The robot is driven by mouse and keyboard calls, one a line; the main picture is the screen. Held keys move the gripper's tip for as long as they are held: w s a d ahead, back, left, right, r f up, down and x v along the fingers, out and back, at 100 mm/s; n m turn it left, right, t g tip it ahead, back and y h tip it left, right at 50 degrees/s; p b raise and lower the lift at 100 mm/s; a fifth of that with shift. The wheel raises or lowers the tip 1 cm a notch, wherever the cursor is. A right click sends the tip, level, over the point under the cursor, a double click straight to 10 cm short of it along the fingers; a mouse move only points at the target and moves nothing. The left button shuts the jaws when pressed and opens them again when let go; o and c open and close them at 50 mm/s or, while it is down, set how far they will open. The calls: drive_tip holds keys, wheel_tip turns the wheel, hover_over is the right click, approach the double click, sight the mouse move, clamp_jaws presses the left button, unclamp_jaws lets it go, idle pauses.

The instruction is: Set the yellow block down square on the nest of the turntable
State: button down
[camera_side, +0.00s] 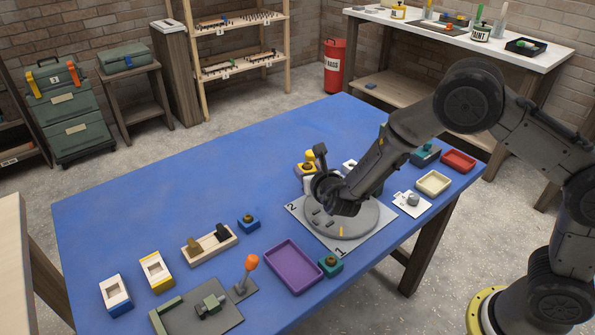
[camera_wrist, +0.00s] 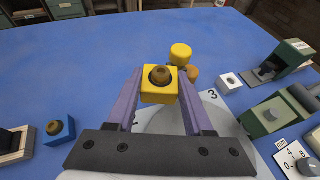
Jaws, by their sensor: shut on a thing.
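The yellow block (camera_wrist: 159,95), with a round brown knob on top, sits between the two purple fingers of my gripper (camera_wrist: 160,100) in the wrist view. The gripper is shut on it, and the block looks roughly level. The turntable (camera_side: 355,226) is a grey disc on a light plate. The turntable's pale disc (camera_wrist: 157,122) shows behind the fingers in the wrist view. I cannot make out the nest, nor whether the block touches anything.
A yellow cylinder (camera_wrist: 181,54) and a brown round part stand just beyond the turntable. A small white block (camera_wrist: 230,83) and green devices (camera_wrist: 265,115) are to the right. A blue block (camera_side: 248,222) and purple tray (camera_side: 293,267) lie nearer. The table's far left is clear.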

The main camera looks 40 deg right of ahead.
drive_tip(key=s+d+r, duration=0.6)
drive_tip(key=s+r, duration=0.2)
drive_tip(key=w+a+f, duration=0.2)
drive_tip(key=w+f, duration=0.1)
drive_tip(key=w+a+f, duration=0.2)
drive_tip(key=w+f, duration=0.1)
drive_tip(key=w, duration=0.1)
drive_tip(key=w+a+f, duration=0.2)
drive_tip(key=w+f, duration=0.1)
drive_tip(key=w, duration=0.1)
drive_tip(key=shift+a+f, duration=0.15)
hover_over(288, 192)
wheel_tip(288, 192, down, 6)
drive_tip(key=shift+r, duration=0.25)
drive_tip(key=shift+w+f, duration=0.1)
drive_tip(key=shift+f, duration=1.5)
drive_tip(key=shift+f, duration=0.1)
drive_tip(key=shift+c, duration=1.5)
unclamp_jaws()
